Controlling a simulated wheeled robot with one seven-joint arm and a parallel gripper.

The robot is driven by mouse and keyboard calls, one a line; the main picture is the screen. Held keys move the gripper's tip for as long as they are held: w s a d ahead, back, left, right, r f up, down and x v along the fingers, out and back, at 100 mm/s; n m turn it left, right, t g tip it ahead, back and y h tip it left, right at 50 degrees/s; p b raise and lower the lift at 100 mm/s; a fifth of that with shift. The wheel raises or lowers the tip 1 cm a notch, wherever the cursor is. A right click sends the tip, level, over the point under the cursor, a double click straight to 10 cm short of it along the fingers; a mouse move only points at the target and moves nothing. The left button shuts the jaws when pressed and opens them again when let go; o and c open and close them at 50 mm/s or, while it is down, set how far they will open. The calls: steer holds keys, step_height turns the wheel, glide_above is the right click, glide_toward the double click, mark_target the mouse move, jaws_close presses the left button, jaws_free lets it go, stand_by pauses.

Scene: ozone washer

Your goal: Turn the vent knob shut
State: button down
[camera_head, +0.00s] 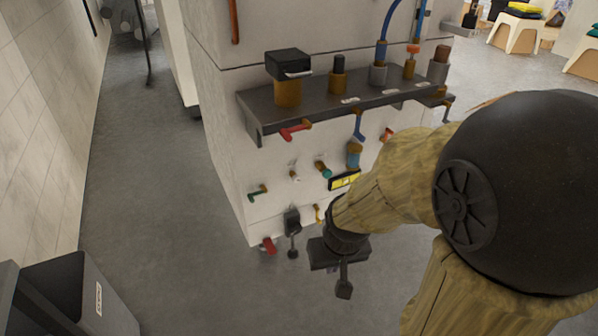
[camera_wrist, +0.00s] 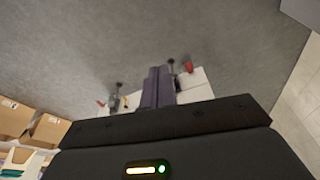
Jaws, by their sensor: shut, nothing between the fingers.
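The washer is a pale block (camera_head: 225,130) with several coloured handles on its front. I cannot tell which one is the vent knob. My gripper (camera_head: 344,291) is low in front of the block, apart from the handles, with my arm covering the block's right part. Its fingers are together and empty in the wrist view (camera_wrist: 158,72). There a red knob (camera_wrist: 188,66) shows just right of the fingertips.
A dark shelf (camera_head: 330,105) juts from the block above the handles, with several cylindrical fittings and a blue hose (camera_head: 386,22) on it. Grey floor (camera_head: 150,200) is clear to the left, up to a pale wall (camera_head: 50,120). A dark bin (camera_head: 75,290) stands at lower left.

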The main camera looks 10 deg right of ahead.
steer(key=w+p+v, duration=0.2)
steer(key=p+v, duration=0.5)
steer(key=v, duration=0.1)
steer(key=shift+r, duration=0.6)
steer(key=shift+s, duration=0.1)
